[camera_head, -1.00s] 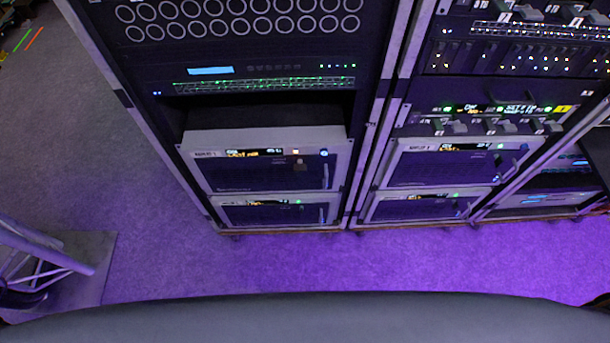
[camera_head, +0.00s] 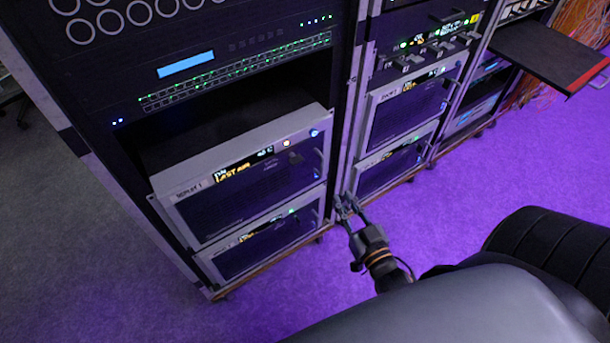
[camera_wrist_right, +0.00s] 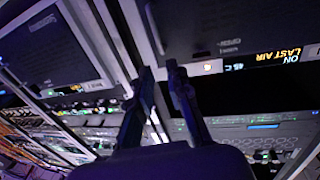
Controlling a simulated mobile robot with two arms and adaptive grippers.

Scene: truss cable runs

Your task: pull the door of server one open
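Server one (camera_head: 240,185) is the silver-framed unit with a dark front in the left rack. My right gripper (camera_head: 345,203) is below and to the right of that handle, in front of the rack post. In the right wrist view, its two dark fingers (camera_wrist_right: 160,72) are apart with a narrow gap and nothing visible between them. The handle (camera_wrist_right: 155,28) shows just beyond the fingertips, apart from them. My left gripper is not in view.
A similar unit (camera_head: 262,243) sits directly below server one. The neighbouring rack holds more silver-framed units (camera_head: 415,103). A dark shelf with a red edge (camera_head: 545,55) juts out at the far right. Purple-lit floor (camera_head: 455,205) in front of the racks is clear.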

